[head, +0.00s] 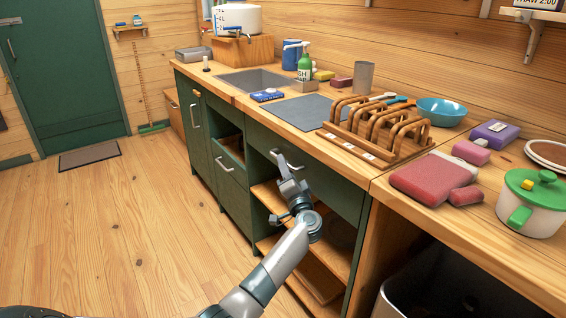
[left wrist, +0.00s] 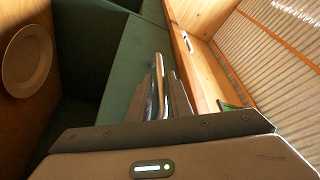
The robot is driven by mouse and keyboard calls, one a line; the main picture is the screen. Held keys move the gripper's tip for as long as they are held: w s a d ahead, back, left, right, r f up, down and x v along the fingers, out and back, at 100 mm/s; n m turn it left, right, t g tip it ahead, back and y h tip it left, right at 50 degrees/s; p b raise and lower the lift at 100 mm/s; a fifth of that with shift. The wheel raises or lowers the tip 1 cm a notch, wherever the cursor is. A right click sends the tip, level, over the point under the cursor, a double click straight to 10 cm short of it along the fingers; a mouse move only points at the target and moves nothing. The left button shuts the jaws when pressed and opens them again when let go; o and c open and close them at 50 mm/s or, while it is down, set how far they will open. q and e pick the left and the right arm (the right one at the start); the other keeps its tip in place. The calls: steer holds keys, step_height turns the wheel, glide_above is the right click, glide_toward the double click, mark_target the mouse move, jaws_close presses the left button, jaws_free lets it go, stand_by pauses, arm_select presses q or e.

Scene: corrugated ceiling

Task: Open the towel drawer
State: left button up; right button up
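A wide green drawer front (head: 328,188) with a metal bar handle (head: 290,162) lies under the counter, and it looks flush with the cabinet. My left gripper (head: 284,170) is at this handle. In the left wrist view the handle (left wrist: 159,76) stands between the two fingers (left wrist: 164,98), which sit close on either side of it. The green front (left wrist: 128,75) fills the space beside them. No label shows which drawer is for towels, and its inside is hidden. My right gripper is in neither view.
Open shelves (head: 325,255) lie below the drawer. A cabinet door (head: 195,125) and a compartment (head: 232,148) are to the left. The counter holds a wooden rack (head: 375,130), a blue bowl (head: 440,110) and a pot (head: 532,203). The floor (head: 130,220) at left is clear.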

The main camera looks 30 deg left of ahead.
arm_select(q)
steer(key=shift+x, duration=0.9)
jaws_close()
steer(key=shift+s+f, duration=0.1)
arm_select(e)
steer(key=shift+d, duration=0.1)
